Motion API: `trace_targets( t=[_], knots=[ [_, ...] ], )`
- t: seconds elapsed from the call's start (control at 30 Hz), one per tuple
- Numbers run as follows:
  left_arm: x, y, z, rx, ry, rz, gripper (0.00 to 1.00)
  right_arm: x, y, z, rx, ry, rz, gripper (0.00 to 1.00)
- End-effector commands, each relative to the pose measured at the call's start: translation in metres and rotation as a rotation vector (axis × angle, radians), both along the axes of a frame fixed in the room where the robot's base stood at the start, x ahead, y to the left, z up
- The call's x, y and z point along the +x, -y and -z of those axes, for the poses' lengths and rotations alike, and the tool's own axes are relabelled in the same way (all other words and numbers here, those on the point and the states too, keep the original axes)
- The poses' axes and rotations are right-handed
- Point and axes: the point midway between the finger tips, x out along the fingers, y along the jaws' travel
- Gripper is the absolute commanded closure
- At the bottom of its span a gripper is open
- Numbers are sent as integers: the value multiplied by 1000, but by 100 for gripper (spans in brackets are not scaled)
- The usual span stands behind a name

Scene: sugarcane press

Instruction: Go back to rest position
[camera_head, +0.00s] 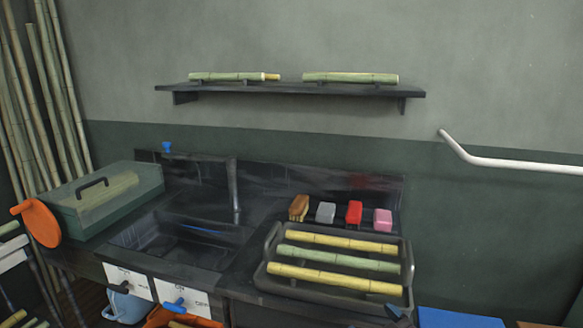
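Neither of my grippers can be made out in the head view. A dark tray (410,262) with raised handles sits on the counter right of the sink. Across it lie a yellow cane piece (340,242) at the back, a green cane piece (340,260) in the middle and another yellow cane piece (335,280) in front. Two more green cane pieces rest on the wall shelf (290,90), a left one (225,76) with a brown tip and a right one (350,77).
A dark sink (185,238) with a faucet is left of the tray. Several coloured sponges or brushes (353,212) stand behind the tray. A green lidded box (110,200) and an orange paddle-like disc (40,223) are at left. A white rail (510,163) runs along the right wall.

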Motion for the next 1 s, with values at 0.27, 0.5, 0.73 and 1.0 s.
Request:
trace_targets(
  t=[0.27, 0.5, 0.73, 1.0],
  knots=[
    [-1, -3, -8, 6, 2, 1, 57, -81, 49, 56, 52, -128, 165, 17],
    [-3, -4, -16, 7, 6, 0, 57, -165, 85, 108, 82, -293, 306, 17],
    [-5, -4, -23, 7, 9, -4, 57, -242, 102, 148, 94, -440, 397, 17],
    [-3, -2, -26, 0, 15, -10, 57, -273, 106, 161, 88, -496, 419, 17]
  ],
)
